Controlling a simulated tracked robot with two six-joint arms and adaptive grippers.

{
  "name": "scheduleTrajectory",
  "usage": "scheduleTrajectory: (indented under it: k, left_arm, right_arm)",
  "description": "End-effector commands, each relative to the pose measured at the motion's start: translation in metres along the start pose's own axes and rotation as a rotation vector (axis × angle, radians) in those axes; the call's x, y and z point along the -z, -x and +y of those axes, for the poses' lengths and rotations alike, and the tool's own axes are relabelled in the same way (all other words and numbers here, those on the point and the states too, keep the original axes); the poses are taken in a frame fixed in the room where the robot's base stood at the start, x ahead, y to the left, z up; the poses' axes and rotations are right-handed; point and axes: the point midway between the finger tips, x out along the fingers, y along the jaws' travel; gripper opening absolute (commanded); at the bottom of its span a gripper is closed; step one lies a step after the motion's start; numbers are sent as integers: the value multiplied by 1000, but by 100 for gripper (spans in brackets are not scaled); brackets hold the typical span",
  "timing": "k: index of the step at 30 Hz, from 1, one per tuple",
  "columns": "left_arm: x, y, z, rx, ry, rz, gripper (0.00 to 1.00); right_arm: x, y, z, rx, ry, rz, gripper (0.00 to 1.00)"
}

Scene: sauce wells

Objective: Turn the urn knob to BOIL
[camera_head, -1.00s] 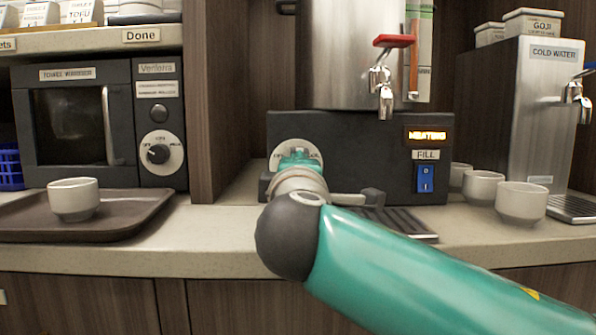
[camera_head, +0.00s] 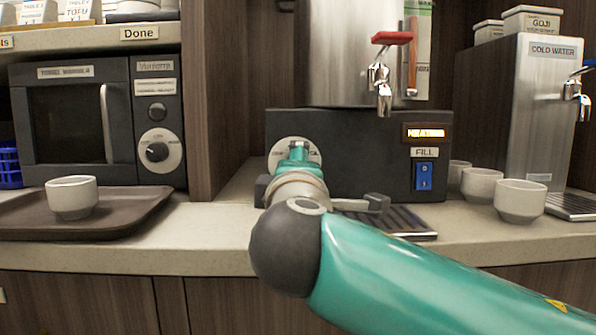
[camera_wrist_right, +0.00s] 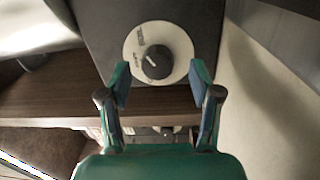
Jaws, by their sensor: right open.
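The urn (camera_head: 335,60) is a steel cylinder on a black base (camera_head: 360,160). A round white dial plate (camera_head: 279,153) is on the left of the base's front, mostly behind my right gripper (camera_head: 299,152). In the right wrist view the black knob (camera_wrist_right: 155,62) sits on its white dial plate (camera_wrist_right: 177,43), whose lettering is too small to read. My right gripper (camera_wrist_right: 160,82) is open, its two fingertips apart at either side of the knob's lower edge, with nothing held. I cannot tell how near the tips are to the plate. My left gripper is out of view.
A red-handled tap (camera_head: 391,39) projects above a drip tray (camera_head: 408,222). A lit display (camera_head: 425,132) and a blue switch (camera_head: 424,176) are right of the dial. Cups (camera_head: 520,201) stand at the right. A towel warmer (camera_head: 70,115) and a tray (camera_head: 135,215) are at the left.

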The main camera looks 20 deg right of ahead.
Motion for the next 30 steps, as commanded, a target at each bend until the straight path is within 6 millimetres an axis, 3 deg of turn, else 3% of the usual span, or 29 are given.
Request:
scheduleTrajectory:
  k: [9,15,30]
  left_arm:
    - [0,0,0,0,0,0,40]
    - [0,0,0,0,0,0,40]
    - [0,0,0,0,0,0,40]
  right_arm:
    - [1,65,-1,0,0,5,64]
    - [0,91,-2,1,-1,2,64]
    - [0,98,-2,2,0,-1,64]
